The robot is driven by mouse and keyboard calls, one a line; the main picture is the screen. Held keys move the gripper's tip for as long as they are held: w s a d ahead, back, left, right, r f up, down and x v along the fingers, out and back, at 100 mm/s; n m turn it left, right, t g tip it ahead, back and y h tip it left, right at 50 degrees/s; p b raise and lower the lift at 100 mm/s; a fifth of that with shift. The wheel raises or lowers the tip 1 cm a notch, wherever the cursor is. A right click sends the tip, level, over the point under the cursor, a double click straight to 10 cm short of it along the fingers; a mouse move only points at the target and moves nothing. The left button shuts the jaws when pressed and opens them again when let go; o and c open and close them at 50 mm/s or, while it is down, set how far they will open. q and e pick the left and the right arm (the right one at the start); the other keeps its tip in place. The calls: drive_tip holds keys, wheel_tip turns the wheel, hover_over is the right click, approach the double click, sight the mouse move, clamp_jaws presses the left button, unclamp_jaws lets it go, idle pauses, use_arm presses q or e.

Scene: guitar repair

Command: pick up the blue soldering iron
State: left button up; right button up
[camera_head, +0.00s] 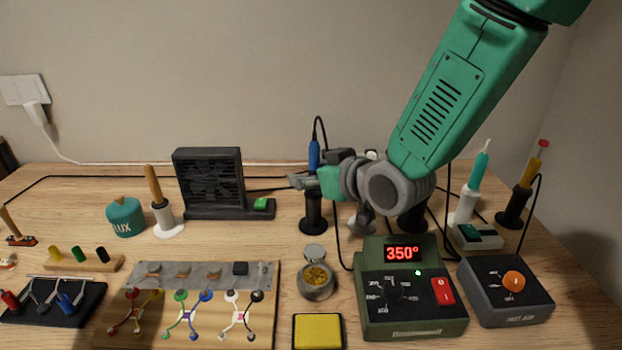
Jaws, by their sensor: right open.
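The blue soldering iron (314,155) stands upright in a black holder (313,217) at the back middle of the bench, its dark cable looping up from its top. My right gripper (305,179) comes in from the right, low and roughly level, with its fingers at the iron's lower part, just above the holder. The fingers overlap the iron in the picture and hide part of it. The jaws are open; I cannot tell whether they touch the iron. My left gripper is out of view.
A black fan unit (208,182) stands left of the iron. A green station reading 350° (410,290) and a dark box with an orange knob (505,290) are at front right. A teal iron (478,168) stands at back right. A brass-wool pot (317,280) sits in front.

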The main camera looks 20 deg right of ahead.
sight(315, 143)
drive_tip(key=shift+a+r, duration=0.1)
drive_tip(key=shift+c, duration=0.8)
drive_tip(key=shift+d, duration=0.3)
drive_tip(key=c, duration=0.7)
drive_tip(key=shift+s+d+f, duration=0.1)
drive_tip(key=shift+d+f, duration=0.1)
drive_tip(key=shift+d, duration=0.35)
clamp_jaws()
drive_tip(key=shift+a, duration=0.45)
drive_tip(key=r+p, duration=0.1)
drive_tip(key=r, duration=0.3)
drive_tip(key=r+p, duration=0.1)
drive_tip(key=r, duration=0.4)
drive_tip(key=shift+d+p, duration=0.2)
drive_tip(key=shift+p, duration=0.1)
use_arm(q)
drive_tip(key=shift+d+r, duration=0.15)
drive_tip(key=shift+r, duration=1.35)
use_arm(e)
drive_tip(key=shift+a+r, duration=0.1)
drive_tip(key=shift+r, duration=0.55)
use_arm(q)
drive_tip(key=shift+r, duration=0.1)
